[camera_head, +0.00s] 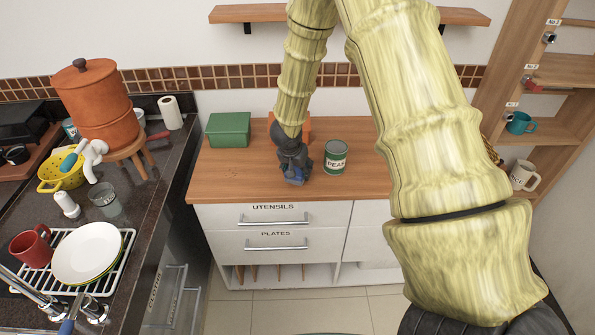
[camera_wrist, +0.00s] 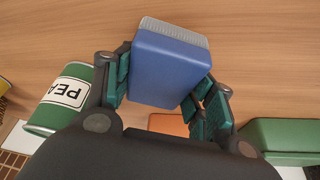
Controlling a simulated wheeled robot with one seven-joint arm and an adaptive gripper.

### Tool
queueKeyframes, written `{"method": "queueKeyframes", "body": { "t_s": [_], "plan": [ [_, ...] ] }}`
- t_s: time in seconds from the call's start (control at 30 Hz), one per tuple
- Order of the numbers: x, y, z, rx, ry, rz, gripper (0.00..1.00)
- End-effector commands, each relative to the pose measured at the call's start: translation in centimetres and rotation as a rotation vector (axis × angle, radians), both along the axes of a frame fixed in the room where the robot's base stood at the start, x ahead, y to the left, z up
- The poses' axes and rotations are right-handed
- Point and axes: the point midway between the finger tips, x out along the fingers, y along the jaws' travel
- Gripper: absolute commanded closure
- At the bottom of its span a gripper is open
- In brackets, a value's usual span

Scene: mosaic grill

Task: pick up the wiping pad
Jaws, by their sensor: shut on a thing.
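The wiping pad (camera_wrist: 170,67) is a blue block with a grey textured layer along its far edge, in the wrist view. My gripper (camera_wrist: 163,90) is shut on it, with green-padded fingers on its left and right sides. In the head view my gripper (camera_head: 294,168) is low over the wooden counter, between a green box and a green can. There the pad is mostly hidden by the fingers. I cannot tell whether the pad touches the counter.
The can labelled PEAS (camera_head: 335,157) stands just right of my gripper. The green box (camera_head: 229,129) is to the left. An orange object (camera_head: 306,129) sits behind my gripper, partly hidden. The wooden counter (camera_head: 235,180) is clear at front left. A wall shelf (camera_head: 250,13) hangs above.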

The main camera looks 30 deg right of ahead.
Motion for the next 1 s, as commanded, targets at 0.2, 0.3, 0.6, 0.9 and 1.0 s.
{"method": "queueKeyframes", "body": {
  "t_s": [0.2,0.3,0.6,0.9,1.0],
  "plan": [
    [0.1,0.0,2.3,0.001,-0.003,-0.002,0.73],
    [-0.7,0.4,2.3,0.0,0.0,0.001,0.73],
    [-4.9,2.7,2.7,-0.001,0.0,0.001,0.73],
    [-10.6,5.8,3.4,-0.001,-0.001,0.002,0.73],
    [-12.0,6.6,3.6,0.0,0.0,0.001,0.73]
  ]
}}
